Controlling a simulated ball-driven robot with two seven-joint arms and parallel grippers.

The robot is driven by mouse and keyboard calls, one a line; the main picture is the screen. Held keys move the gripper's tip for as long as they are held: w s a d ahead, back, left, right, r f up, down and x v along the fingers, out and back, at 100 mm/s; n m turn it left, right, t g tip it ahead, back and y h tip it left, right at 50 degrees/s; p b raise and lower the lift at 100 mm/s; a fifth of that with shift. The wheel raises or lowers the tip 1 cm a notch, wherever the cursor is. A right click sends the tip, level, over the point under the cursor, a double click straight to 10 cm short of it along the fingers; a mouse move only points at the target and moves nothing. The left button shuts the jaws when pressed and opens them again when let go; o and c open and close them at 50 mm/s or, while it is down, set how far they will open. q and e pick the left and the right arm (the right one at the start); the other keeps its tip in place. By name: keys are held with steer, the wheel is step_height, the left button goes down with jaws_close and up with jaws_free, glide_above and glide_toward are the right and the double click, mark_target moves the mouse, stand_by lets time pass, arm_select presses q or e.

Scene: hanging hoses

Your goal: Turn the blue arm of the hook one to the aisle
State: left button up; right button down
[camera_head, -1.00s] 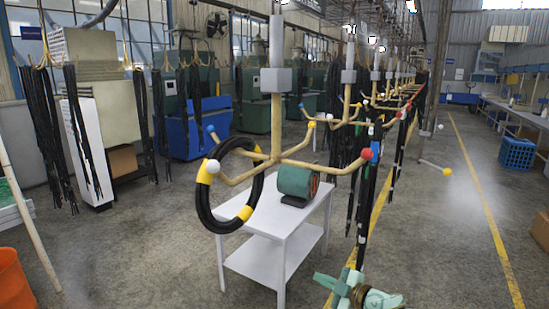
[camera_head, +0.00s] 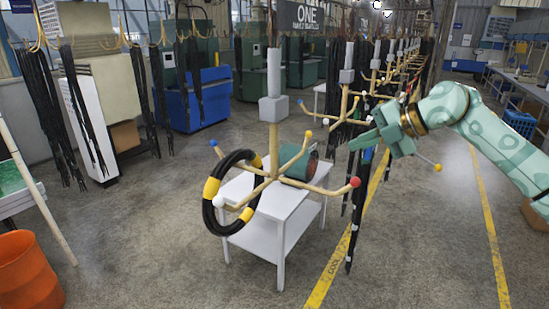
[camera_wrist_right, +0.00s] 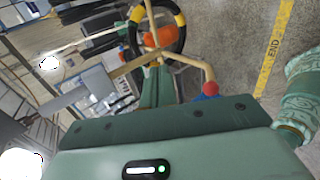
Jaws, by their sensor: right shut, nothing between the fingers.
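Hook one (camera_head: 274,135) hangs from above under a grey block, with tan arms spreading from its hub. Its blue-tipped arm (camera_head: 213,142) points left and back, away from the yellow-lined aisle. The red tip (camera_head: 355,182) points right; a yellow tip (camera_head: 308,134) is at the back. A black hose ring with yellow bands (camera_head: 208,217) hangs by the white-tipped arm (camera_head: 218,201). My right gripper (camera_head: 352,143) is shut and empty, right of the hook, above the red tip in the picture. The red tip also shows in the wrist view (camera_wrist_right: 211,89). My left gripper is out of view.
A white table (camera_head: 285,222) with a green motor-like drum (camera_head: 298,166) stands under the hook. More hooks with hanging black hoses (camera_head: 362,200) recede behind. A yellow floor line (camera_head: 335,262) and open floor lie to the right. An orange bin (camera_head: 26,272) is at lower left.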

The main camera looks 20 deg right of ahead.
mark_target(355, 185)
steer(key=s+a+f+b, duration=0.1)
steer(key=f+b, duration=0.1)
steer(key=b, duration=0.1)
steer(key=s+f+b, duration=0.1)
steer(key=f+b, duration=0.2)
steer(key=a+f+b, duration=0.1)
steer(key=f+b, duration=0.1)
steer(key=b, duration=0.1)
steer(key=shift+s+a+f, duration=0.3)
steer(key=shift+s+f, duration=0.1)
steer(key=shift+s+a+b, duration=0.7)
steer(key=shift+a, duration=0.15)
steer(key=shift+s+a+b, duration=0.45)
steer(key=shift+s+a, duration=0.2)
steer(key=shift+a, duration=9.55)
steer(key=shift+s+d+r+p, duration=0.65)
steer(key=shift+d+r+p, duration=1.4)
steer(key=shift+r, duration=2.6)
steer(key=s+d+b, duration=0.5)
steer(key=s+d, duration=0.3)
steer(key=s, duration=0.1)
steer(key=shift+b, duration=0.3)
